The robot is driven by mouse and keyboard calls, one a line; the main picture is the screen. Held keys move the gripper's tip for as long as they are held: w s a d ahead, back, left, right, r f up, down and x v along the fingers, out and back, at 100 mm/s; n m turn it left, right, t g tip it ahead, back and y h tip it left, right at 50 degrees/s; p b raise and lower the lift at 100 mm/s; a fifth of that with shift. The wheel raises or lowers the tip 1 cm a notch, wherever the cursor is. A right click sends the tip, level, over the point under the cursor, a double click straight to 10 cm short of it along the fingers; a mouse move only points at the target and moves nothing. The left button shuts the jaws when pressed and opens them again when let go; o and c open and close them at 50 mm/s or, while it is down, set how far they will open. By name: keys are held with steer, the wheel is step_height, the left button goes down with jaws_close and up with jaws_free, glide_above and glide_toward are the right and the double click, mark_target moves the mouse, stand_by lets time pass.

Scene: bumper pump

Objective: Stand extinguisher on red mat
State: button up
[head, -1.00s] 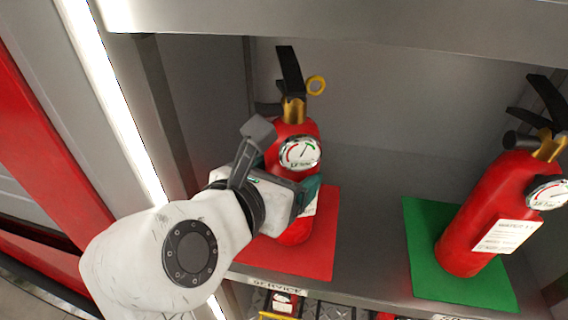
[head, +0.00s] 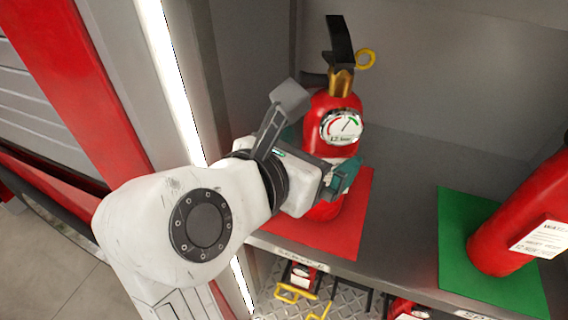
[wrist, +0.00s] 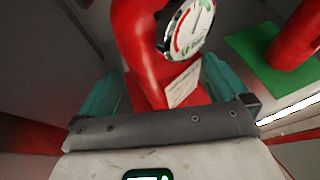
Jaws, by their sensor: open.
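A red fire extinguisher (head: 336,112) with a round gauge, brass neck and black handle stands upright on the red mat (head: 318,238), on the left of the shelf. My gripper (head: 320,158) is open, with its teal fingers on either side of the extinguisher's body. In the wrist view the extinguisher (wrist: 142,50) stands between the fingers of my gripper (wrist: 158,88). Whether either finger touches it I cannot tell. My gripper hides part of its lower body in the head view.
A second red extinguisher (head: 518,218) stands on a green mat (head: 465,215) at the right. The shelf's left wall and bright light strip (head: 172,80) are close to my arm. Grey shelf floor lies bare between the mats. Yellow-handled items (head: 296,292) sit below the shelf.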

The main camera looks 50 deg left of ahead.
steer(key=b+v, duration=0.1)
steer(key=v, duration=0.8)
steer(key=shift+s, duration=0.3)
steer(key=shift+d, duration=0.1)
